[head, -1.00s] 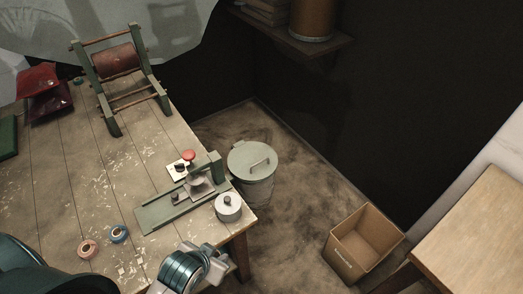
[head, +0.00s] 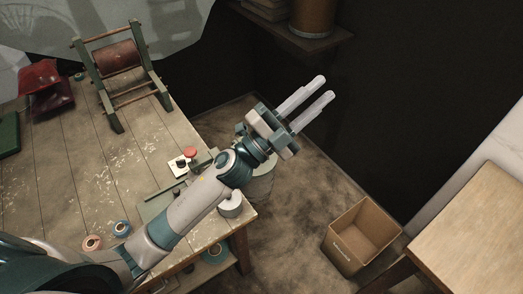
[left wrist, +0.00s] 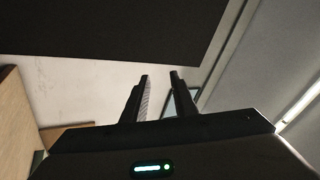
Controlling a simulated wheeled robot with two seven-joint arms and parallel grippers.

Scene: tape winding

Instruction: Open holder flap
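The green tape holder (head: 153,208) lies at the near right corner of the wooden table in the head view. My left arm crosses over it and hides most of it, so its flap cannot be made out. My left gripper (head: 325,90) is out past the table's right edge, beyond the holder, with two pale fingers parallel and apart. It is open and empty. In the left wrist view its dark fingers (left wrist: 159,75) also stand apart with nothing between them. My right gripper is not in view.
A grey round tin (head: 230,206) stands by the table corner. A red knob (head: 190,153) shows beside the arm. A wooden frame with a roller (head: 117,60) stands behind. A cardboard box (head: 343,255) sits on the floor.

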